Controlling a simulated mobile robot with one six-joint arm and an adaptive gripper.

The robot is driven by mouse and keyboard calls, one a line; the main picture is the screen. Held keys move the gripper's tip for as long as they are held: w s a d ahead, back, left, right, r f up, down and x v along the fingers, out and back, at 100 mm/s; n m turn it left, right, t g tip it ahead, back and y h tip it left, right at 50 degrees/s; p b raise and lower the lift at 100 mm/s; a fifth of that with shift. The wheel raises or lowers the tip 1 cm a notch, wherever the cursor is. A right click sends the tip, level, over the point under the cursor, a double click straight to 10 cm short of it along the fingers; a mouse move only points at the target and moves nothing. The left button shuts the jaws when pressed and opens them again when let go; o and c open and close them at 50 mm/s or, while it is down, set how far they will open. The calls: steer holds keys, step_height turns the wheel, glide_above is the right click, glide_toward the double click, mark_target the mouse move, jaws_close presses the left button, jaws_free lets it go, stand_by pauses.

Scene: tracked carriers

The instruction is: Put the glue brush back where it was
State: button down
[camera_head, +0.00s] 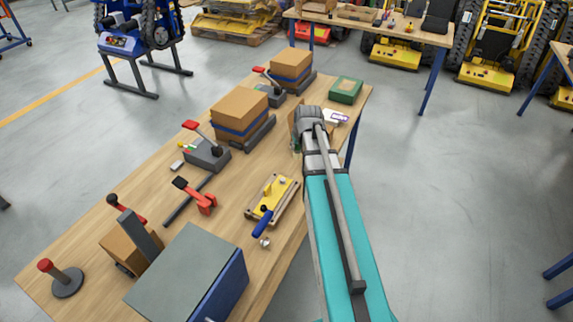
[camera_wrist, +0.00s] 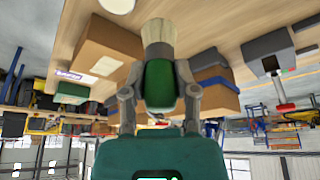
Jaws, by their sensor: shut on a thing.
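The glue brush (camera_wrist: 159,44) has pale bristles and a green handle (camera_wrist: 158,82). In the wrist view it stands between the two grey fingers of my gripper (camera_wrist: 160,92), which is shut on the handle. The bristles point to the top of the picture, towards the wooden table top (camera_wrist: 200,22). I cannot tell whether they touch it. In the head view my arm's end (camera_head: 311,120) is over the right edge of the long workbench (camera_head: 250,190) and hides most of the brush.
Cardboard boxes (camera_head: 239,107) (camera_head: 291,63) on dark clamps stand left of my arm. A green box (camera_head: 346,90) and a white label-like item (camera_head: 335,117) lie at the right far end. A yellow jig (camera_head: 273,196) with a blue handle lies nearer. Bare wood lies between them.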

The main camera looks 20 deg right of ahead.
steer(key=shift+s+a+f, duration=0.1)
steer(key=shift+s+a, duration=0.15)
steer(key=shift+s, duration=0.3)
steer(key=shift+s+a+f, duration=0.1)
steer(key=shift+s+a, duration=0.1)
steer(key=shift+s, duration=0.35)
steer(key=shift+w, duration=0.1)
steer(key=shift+w+d+f+b, duration=0.4)
steer(key=shift+w+f+b, duration=1.1)
steer(key=shift+w, duration=0.65)
steer(key=shift+w+d+f+b, duration=0.35)
steer(key=shift+w+f+b, duration=1.2)
steer(key=shift+w, duration=0.6)
steer(key=shift+w+d+f+b, duration=0.4)
steer(key=shift+w+f+b, duration=1.1)
steer(key=shift+w, duration=0.65)
steer(key=shift+w+d+f+b, duration=0.1)
steer(key=shift+w+f+b, duration=0.4)
steer(key=shift+f+b, duration=0.2)
steer(key=shift+s+f+b, duration=0.1)
steer(key=shift+f+b, duration=1.2)
steer(key=shift+b, duration=0.05)
